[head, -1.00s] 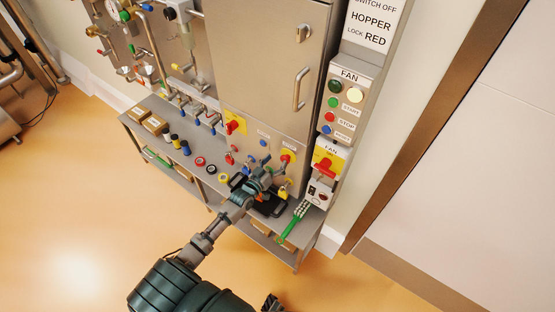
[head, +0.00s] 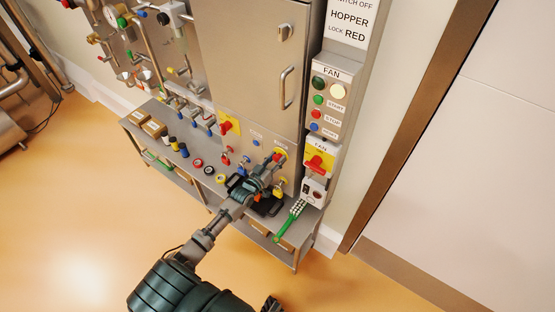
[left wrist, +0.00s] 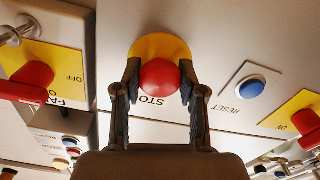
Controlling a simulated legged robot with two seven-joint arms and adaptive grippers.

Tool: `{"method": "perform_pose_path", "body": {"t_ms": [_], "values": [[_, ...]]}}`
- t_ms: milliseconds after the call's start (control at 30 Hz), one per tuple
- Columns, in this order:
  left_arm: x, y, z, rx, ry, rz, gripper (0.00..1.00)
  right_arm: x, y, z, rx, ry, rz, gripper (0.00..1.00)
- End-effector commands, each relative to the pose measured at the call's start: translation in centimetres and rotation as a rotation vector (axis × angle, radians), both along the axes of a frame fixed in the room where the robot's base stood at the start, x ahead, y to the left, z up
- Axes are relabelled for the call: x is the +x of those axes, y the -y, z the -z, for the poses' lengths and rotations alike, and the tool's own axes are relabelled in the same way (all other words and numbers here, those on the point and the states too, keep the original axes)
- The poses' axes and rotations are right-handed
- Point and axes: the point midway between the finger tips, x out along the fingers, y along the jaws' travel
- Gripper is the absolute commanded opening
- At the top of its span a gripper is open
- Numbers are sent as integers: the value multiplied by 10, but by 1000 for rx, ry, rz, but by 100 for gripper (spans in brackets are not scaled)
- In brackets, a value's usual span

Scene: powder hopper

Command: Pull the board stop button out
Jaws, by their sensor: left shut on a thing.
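The red board stop button (left wrist: 160,77) has a round head in front of a yellow disc on the grey panel, with STOP lettering below it in the left wrist view. In the head view its red and yellow edge (head: 279,153) shows just past my fingers. My left gripper (left wrist: 160,84) is shut on the button, one finger on each side of its head. In the head view my left gripper (head: 273,163) reaches up to the panel and hides part of the button.
A blue reset button (left wrist: 251,87) sits beside the stop button. A red fan switch (head: 317,163) on yellow stands to the right. A green-handled brush (head: 290,219) is at the shelf's right end.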

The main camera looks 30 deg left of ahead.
Motion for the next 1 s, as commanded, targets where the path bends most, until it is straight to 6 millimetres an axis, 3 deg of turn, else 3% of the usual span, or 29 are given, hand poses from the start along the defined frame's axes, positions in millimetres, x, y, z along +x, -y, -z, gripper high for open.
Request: {"method": "perform_pose_path", "body": {"t_ms": [100, 200, 367, 400, 500, 700, 833, 1000], "values": [[-12, 0, -3, 4, -1, 2, 0, 3, 17, -13, -20, 3, 2, 40], [-15, 0, -2, 1, 1, 5, 0, 4, 25, -13, -29, 5, 3, 40], [-15, 1, -1, 1, 2, 6, 0, 4, 19, -11, -23, 5, 5, 40], [-15, 1, 0, 1, 1, 5, 48, 4, 15, -11, -18, 5, 6, 40], [-15, 1, 0, 1, 0, 5, 67, 3, 5, -11, -7, 5, 8, 40], [-15, 3, -1, 1, 2, 6, 67, 3, 0, -11, 0, 4, 4, 40], [-18, 3, 0, 1, 1, 6, 67, 2, 11, -11, -12, 4, 2, 40], [-42, 1, 1, 0, -1, 7, 67, 3, 10, -11, -11, 4, 3, 40]]}}
